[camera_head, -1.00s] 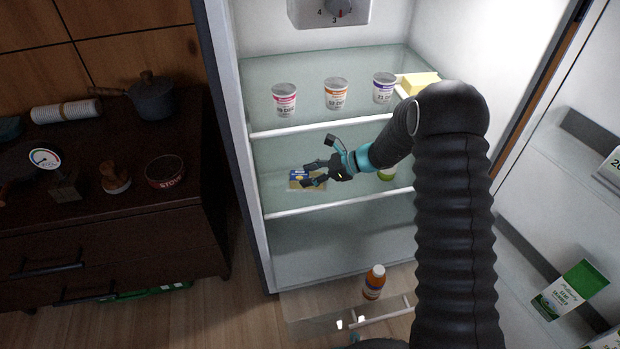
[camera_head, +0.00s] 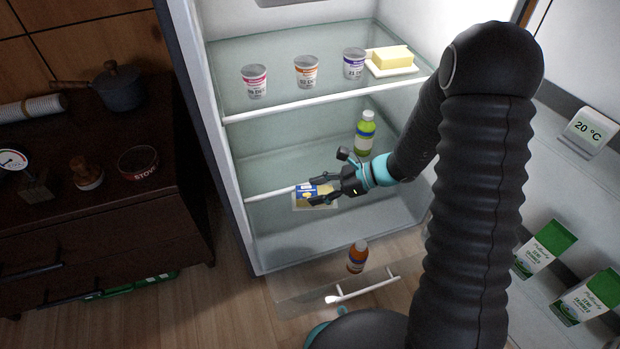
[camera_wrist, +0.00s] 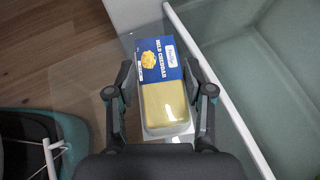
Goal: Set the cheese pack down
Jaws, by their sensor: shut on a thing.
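The cheese pack (camera_head: 315,195) is a flat pack with a blue label end and a yellow end. My gripper (camera_head: 322,190) is shut on it, in front of the fridge's middle shelf edge. In the wrist view the cheese pack (camera_wrist: 163,85) lies between the two fingers of my gripper (camera_wrist: 160,92), its label reading "Mild Cheddar". It is held at or just outside the shelf's front rail (camera_head: 268,194). I cannot tell whether it touches the rail.
The upper shelf (camera_head: 300,105) bears three yogurt cups (camera_head: 306,72) and butter (camera_head: 391,57) on a dish. A green bottle (camera_head: 364,134) stands behind my gripper. Cartons (camera_head: 545,248) stand in the door.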

